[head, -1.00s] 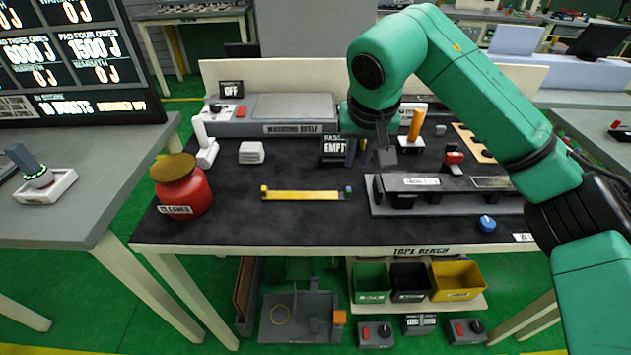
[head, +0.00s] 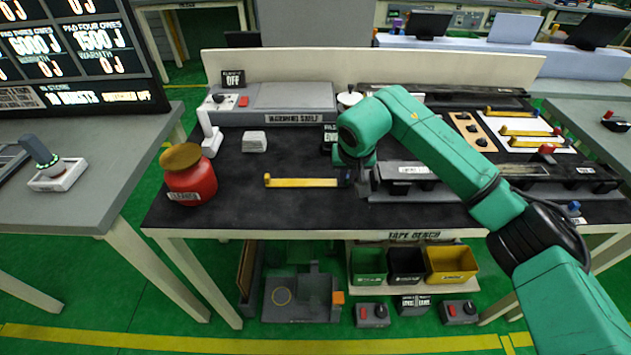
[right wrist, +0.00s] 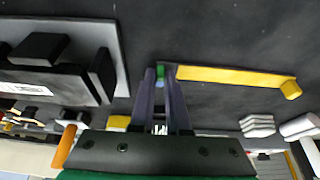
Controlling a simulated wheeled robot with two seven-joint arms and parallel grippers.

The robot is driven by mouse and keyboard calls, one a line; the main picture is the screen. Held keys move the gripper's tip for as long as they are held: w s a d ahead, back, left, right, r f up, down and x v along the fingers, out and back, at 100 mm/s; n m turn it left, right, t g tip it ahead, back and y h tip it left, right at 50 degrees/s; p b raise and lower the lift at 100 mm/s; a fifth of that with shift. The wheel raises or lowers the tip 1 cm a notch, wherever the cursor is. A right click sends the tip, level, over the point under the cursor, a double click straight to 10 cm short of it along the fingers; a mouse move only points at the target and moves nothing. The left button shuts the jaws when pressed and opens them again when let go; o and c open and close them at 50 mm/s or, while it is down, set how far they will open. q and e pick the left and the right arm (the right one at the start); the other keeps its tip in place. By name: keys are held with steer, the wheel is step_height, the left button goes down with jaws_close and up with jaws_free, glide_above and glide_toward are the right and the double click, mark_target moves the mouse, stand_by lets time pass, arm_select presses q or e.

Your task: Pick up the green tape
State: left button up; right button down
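The green tape (right wrist: 160,73) is a small green piece at one end of a yellow strip in the right wrist view. My right gripper (right wrist: 160,76) has a finger on each side of it, with a narrow gap between them. I cannot tell whether the fingers press on it. In the head view my right gripper (head: 354,184) is low over the bench at the right end of the yellow strip (head: 302,182) and hides the tape there. The strip lies flat on the dark bench top (head: 270,220). My left gripper is not in view.
A red container (head: 190,184) with a brown top stands at the bench's left. A grey fixture (head: 405,170) is just right of my gripper. White stacked pieces (head: 254,142) and the warming shelf (head: 293,97) are behind. The bench front is clear.

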steer(key=shift+r, duration=0.15)
steer(key=shift+r, duration=0.3)
step_height(320, 180, up, 19)
steer(key=b, duration=0.1)
steer(key=shift+f+b, duration=4.85)
steer(key=shift+f, duration=5.15)
